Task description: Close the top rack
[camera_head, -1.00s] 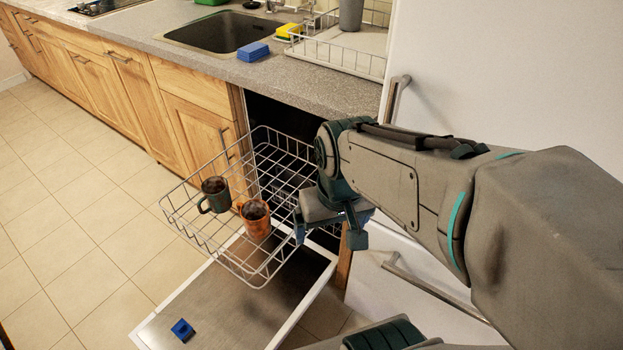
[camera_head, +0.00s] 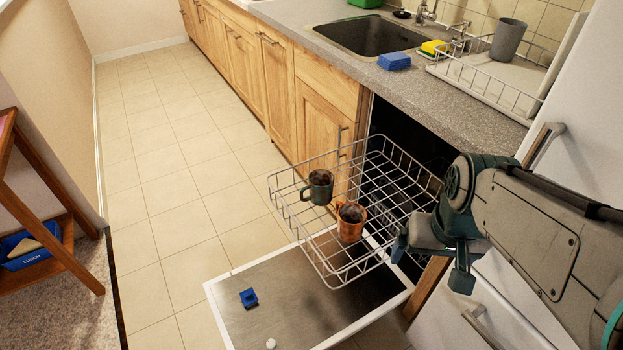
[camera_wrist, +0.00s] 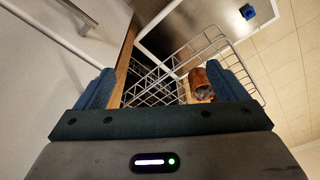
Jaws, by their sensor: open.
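The top rack (camera_head: 375,214) is a wire basket pulled out of the dishwasher, above its lowered door (camera_head: 310,306). A dark green mug (camera_head: 319,190) and an orange mug (camera_head: 350,226) stand in it. My gripper (camera_head: 428,262) is at the right side of the rack, close to its wires; I cannot tell whether it touches. In the wrist view my gripper (camera_wrist: 165,92) is open, with blue fingers apart. The rack (camera_wrist: 150,82) and the orange mug (camera_wrist: 202,84) show beyond and between the fingers. The rack's inner end is partly in the dark dishwasher opening (camera_head: 405,140).
A blue item (camera_head: 249,298) and a small white item (camera_head: 271,344) lie on the lowered door. A white fridge with a handle (camera_head: 543,143) is close on the right. A wooden stand (camera_head: 68,222) is at left. The tiled floor (camera_head: 180,200) between is clear.

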